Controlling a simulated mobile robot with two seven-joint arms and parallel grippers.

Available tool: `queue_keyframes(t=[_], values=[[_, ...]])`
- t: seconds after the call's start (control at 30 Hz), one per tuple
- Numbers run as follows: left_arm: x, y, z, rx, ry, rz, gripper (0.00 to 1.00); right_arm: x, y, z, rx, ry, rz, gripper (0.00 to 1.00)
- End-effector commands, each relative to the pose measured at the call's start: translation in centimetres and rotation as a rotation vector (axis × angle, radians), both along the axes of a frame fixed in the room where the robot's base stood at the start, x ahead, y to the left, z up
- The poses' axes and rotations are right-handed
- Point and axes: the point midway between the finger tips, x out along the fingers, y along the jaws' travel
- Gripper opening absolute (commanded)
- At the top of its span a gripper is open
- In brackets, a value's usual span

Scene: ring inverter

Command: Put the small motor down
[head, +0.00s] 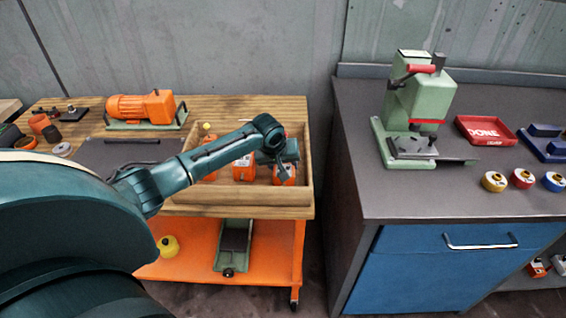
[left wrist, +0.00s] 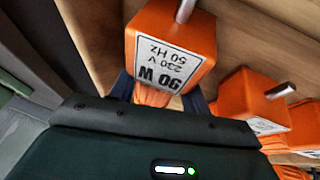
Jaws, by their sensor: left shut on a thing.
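My left gripper (head: 284,160) is over the right part of the wooden tray (head: 240,198) on the bench. It points down and is shut on a small orange motor (head: 285,176). In the left wrist view this small motor (left wrist: 172,50) has a white label reading 90 W, 230 V, 50 Hz and a grey metal shaft. The dark fingers of my left gripper (left wrist: 160,92) lie on either side of its body. The motor is inside the tray's outline; I cannot tell whether it touches the tray floor. My right gripper is not in view.
Other small orange motors (head: 243,168) stand in the tray, and one (left wrist: 248,100) is close beside the held motor. A large orange motor (head: 140,107) stands on the bench behind. A grey cabinet (head: 360,170) with a green press (head: 420,100) and a red DONE tray (head: 486,130) is at the right.

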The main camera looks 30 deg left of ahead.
Motion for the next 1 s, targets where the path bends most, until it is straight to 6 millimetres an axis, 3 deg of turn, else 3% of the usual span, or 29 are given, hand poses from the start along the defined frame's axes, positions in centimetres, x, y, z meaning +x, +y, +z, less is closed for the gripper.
queue_keyframes(t=[0.07,0.1,0.3,0.67,1.0], values=[[0.3,0.0,0.2,-0.001,-0.009,0.0,0.0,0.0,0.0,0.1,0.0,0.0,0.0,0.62],[0.0,0.0,-0.2,0.0,0.0,0.0,0.5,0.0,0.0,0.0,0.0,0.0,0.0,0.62],[0.0,0.0,-0.2,-0.001,0.001,0.0,0.67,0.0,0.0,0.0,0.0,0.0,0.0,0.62],[-0.1,0.0,0.4,0.0,0.0,0.0,0.69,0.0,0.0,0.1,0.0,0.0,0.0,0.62],[-2.8,-0.3,6.3,0.0,-0.004,-0.001,0.69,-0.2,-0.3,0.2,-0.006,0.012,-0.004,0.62]])
